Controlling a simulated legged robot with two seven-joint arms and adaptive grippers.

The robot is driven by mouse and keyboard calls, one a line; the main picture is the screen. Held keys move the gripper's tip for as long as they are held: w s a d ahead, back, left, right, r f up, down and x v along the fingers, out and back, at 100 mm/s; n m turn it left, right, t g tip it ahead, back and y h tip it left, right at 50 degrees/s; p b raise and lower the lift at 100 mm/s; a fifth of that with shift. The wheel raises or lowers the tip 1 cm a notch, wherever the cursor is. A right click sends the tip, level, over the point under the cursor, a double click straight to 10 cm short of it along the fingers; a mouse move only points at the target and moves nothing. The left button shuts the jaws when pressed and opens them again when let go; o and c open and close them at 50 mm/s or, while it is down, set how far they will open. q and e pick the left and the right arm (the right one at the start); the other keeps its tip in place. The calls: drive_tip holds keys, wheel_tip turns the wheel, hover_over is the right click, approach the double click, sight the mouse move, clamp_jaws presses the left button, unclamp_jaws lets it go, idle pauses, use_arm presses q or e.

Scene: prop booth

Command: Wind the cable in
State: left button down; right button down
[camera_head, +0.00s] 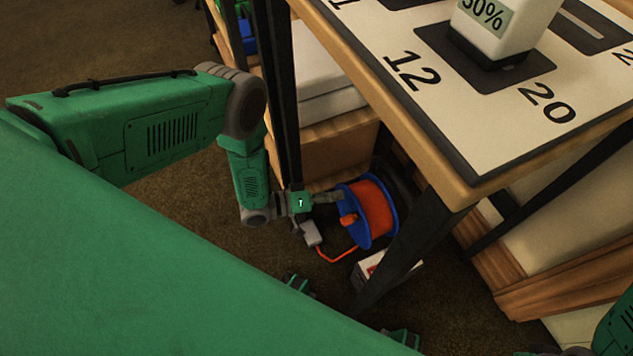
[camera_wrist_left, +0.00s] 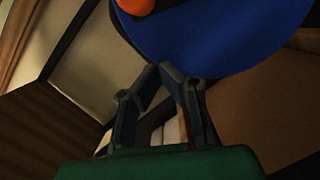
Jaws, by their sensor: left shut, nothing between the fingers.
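A cable reel with blue side discs (camera_head: 355,229) and orange-red cable (camera_head: 373,205) wound on it stands on the floor under the table. An orange knob (camera_head: 348,219) sits on its near disc. A short length of orange cable (camera_head: 338,257) runs along the floor to a grey plug or socket block (camera_head: 312,233). My left gripper (camera_head: 335,197) is beside the reel's upper left edge. In the left wrist view its fingers (camera_wrist_left: 165,70) are closed together and empty, close to the blue disc (camera_wrist_left: 220,35); the knob (camera_wrist_left: 136,5) is cut off at the top. I cannot tell whether they touch the disc.
A wooden-edged table (camera_head: 440,145) with a dark leg (camera_head: 412,245) overhangs the reel. A shelf with pale boxes (camera_head: 325,75) and a brown box (camera_head: 330,150) stands behind. A white box (camera_head: 372,268) lies by the leg. Floor at left is clear.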

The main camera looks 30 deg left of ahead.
sight(355, 208)
use_arm(q)
drive_tip(key=shift+s+d+f+b, duration=0.35)
drive_tip(key=shift+s+d+f, duration=0.4)
drive_tip(key=shift+d+f, duration=0.05)
drive_tip(key=shift+s+d+f, duration=0.25)
drive_tip(key=shift+s+d, duration=0.05)
drive_tip(key=shift+d, duration=0.2)
